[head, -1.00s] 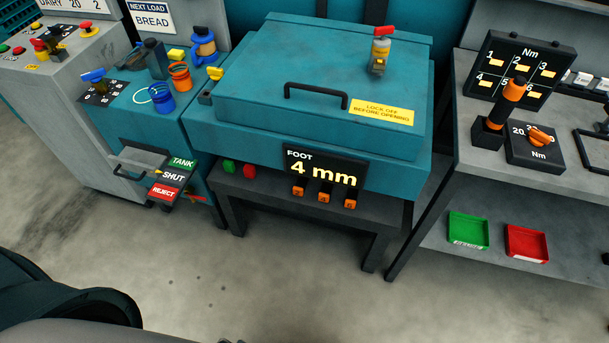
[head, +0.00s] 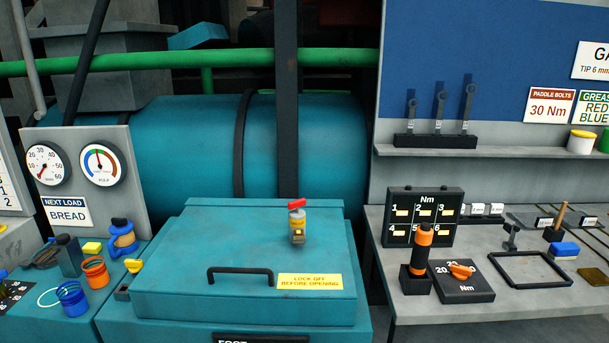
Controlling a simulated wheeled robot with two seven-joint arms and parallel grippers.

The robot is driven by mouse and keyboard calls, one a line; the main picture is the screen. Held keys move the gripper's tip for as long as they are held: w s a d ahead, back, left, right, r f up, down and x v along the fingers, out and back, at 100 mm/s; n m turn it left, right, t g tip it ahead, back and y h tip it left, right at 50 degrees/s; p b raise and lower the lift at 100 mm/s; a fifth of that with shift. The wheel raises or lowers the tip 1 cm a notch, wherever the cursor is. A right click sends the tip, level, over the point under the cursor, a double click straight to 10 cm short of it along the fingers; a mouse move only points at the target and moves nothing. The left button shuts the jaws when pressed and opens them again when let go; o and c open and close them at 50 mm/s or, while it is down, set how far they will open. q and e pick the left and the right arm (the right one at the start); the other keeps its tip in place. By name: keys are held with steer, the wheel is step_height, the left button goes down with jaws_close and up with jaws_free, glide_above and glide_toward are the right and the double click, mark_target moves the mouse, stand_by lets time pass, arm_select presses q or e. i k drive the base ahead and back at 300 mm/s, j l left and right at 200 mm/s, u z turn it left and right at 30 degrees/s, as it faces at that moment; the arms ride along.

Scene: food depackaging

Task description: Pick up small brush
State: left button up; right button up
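On the grey bench at the right, a small blue block with a paler lower edge (head: 564,249) lies beside a black frame. It looks like the small brush, but it is too small to be sure. A thin wooden handle (head: 560,216) stands upright just behind it, and I cannot tell what it belongs to. Neither of my grippers shows in the head view.
The grey bench (head: 420,305) also holds an orange-and-black tool (head: 422,250), a Nm dial box (head: 463,281), a numbered panel (head: 425,216) and an empty black frame (head: 529,268). A teal lidded machine (head: 190,290) fills the middle. Gauges (head: 101,165) stand at left.

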mark_target(556, 226)
steer(key=i+l+z, duration=0.15)
steer(key=z, duration=0.25)
steer(key=i+z, duration=0.6)
steer(key=z, duration=0.15)
steer(key=i+z, duration=0.35)
steer(key=l+u, duration=0.1)
steer(key=l, duration=0.45)
steer(key=k+l+u, duration=0.1)
steer(key=l, duration=0.45)
steer(key=k+l, duration=0.1)
steer(key=l, duration=0.45)
steer(key=l+u, duration=0.15)
steer(key=l, duration=0.4)
steer(key=k+l+u, duration=0.1)
steer(key=l, duration=0.45)
steer(key=k, duration=0.05)
